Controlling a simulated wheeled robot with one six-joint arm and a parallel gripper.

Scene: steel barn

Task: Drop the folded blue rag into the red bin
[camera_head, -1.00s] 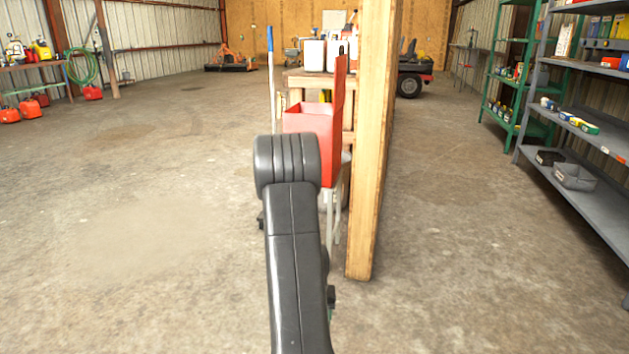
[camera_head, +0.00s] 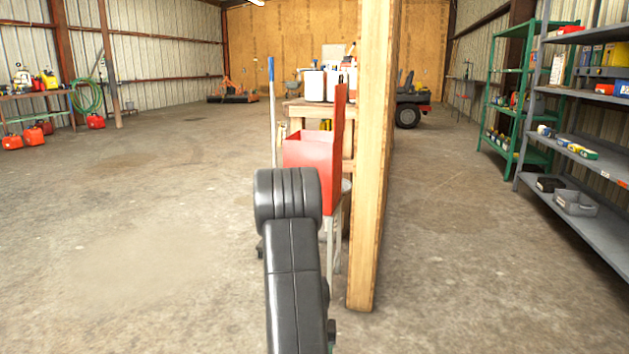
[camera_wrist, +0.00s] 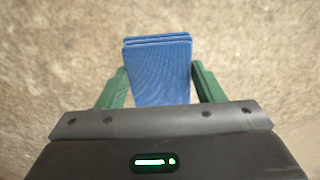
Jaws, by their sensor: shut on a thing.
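The folded blue rag (camera_wrist: 158,72) sits between the two green fingers of my gripper (camera_wrist: 159,84) in the wrist view, with bare concrete below it. My gripper is shut on the rag. The red bin (camera_head: 312,152) stands ahead in the head view, with a tall red panel on its right side and pale legs below. My arm covers part of its lower left. My gripper and the rag are hidden from the head view behind my arm.
A wooden post and partition edge (camera_head: 370,160) stands just right of the bin. A workbench with white containers (camera_head: 314,86) is behind it, and a blue-topped pole (camera_head: 271,110) at its left. Grey shelves (camera_head: 590,215) line the right. The floor at left (camera_head: 130,220) is open.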

